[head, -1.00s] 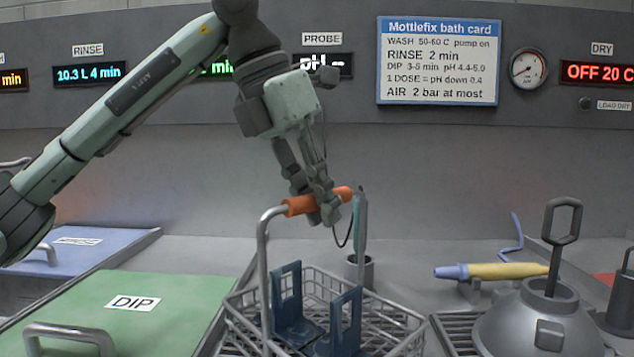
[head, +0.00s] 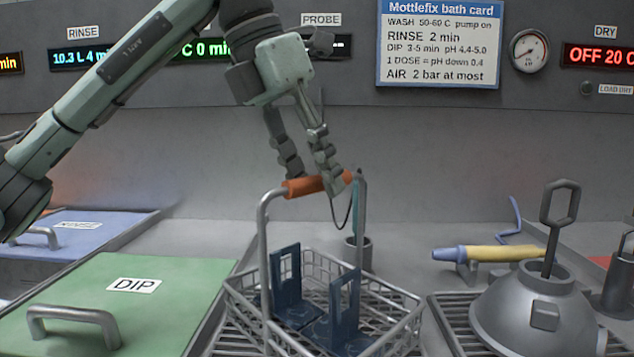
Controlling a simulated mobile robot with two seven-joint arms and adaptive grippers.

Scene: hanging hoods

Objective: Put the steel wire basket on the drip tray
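The steel wire basket (head: 390,332) stands upright at bottom centre, its tall handle topped by an orange grip (head: 300,187). Dark blue slotted racks (head: 287,285) stand inside it. The basket appears to rest on a slatted grey surface (head: 233,335), which may be the drip tray; the basket hides most of it. Whether a finger still touches the grip I cannot tell. My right gripper is out of view.
A green DIP lid (head: 190,290) and a blue RINSE lid (head: 90,240) lie left. A teal probe (head: 361,215) stands in a grey cup (head: 358,250) behind the basket. A grey hood-shaped weight (head: 535,310) stands right, with a yellow tool (head: 500,253) behind it.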

